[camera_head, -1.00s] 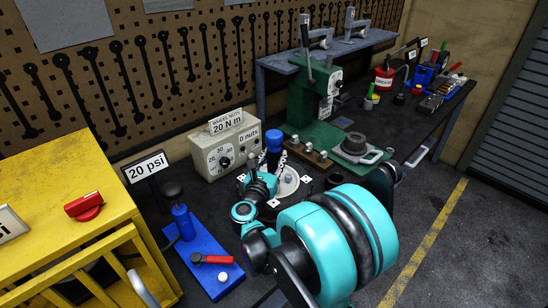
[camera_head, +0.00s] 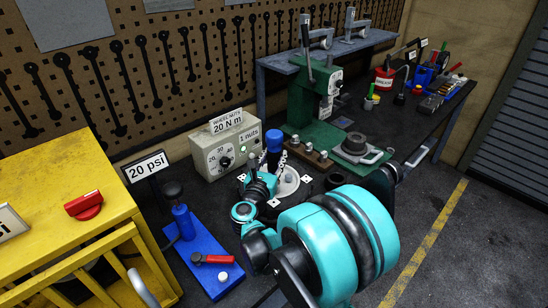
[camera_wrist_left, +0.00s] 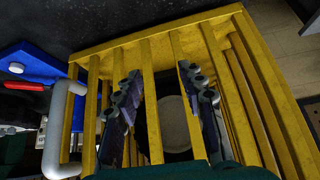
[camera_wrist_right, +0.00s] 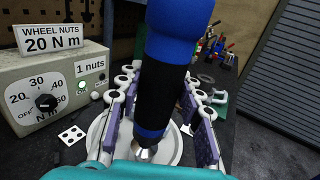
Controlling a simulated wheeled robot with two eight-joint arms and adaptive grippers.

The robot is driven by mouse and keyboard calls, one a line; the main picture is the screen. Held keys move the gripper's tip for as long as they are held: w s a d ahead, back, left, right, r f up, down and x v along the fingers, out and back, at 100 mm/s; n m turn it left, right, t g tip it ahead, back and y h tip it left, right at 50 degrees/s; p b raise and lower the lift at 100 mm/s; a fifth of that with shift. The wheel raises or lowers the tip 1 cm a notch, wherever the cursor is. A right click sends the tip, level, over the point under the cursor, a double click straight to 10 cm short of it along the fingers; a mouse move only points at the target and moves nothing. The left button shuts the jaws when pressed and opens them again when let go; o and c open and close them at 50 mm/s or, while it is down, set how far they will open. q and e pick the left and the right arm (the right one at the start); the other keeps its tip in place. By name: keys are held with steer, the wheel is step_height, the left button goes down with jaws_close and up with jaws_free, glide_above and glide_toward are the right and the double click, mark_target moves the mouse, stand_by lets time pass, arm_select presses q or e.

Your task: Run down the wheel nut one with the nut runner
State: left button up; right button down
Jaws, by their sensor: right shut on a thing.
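The nut runner has a blue top (camera_head: 274,141) and stands upright over the pale round wheel part (camera_head: 288,183). In the right wrist view its black barrel (camera_wrist_right: 160,95) ends in a metal socket low on the wheel; the nut under it is hidden. My right gripper (camera_head: 268,172) is shut on the nut runner, with a finger on each side of the barrel. The controller box (camera_head: 225,157) reads "1 nuts" and "20 N m", and its green lamp (camera_wrist_right: 82,92) is lit. My left gripper (camera_wrist_left: 160,105) is open and empty, seen only in the left wrist view, by yellow bars.
A yellow cage (camera_head: 75,205) with a red knob stands at left. A blue pump stand (camera_head: 205,265) with a red lever is beside the "20 psi" sign (camera_head: 146,167). A green press (camera_head: 318,120) and a block with several pegs (camera_head: 308,153) stand behind the wheel.

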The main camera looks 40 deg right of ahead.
mark_target(272, 145)
steer(key=shift+d+r+p, duration=0.1)
steer(key=shift+r+p, duration=0.3)
steer(key=shift+r, duration=0.1)
steer(key=shift+r+p, duration=1.85)
steer(key=shift+r, duration=0.6)
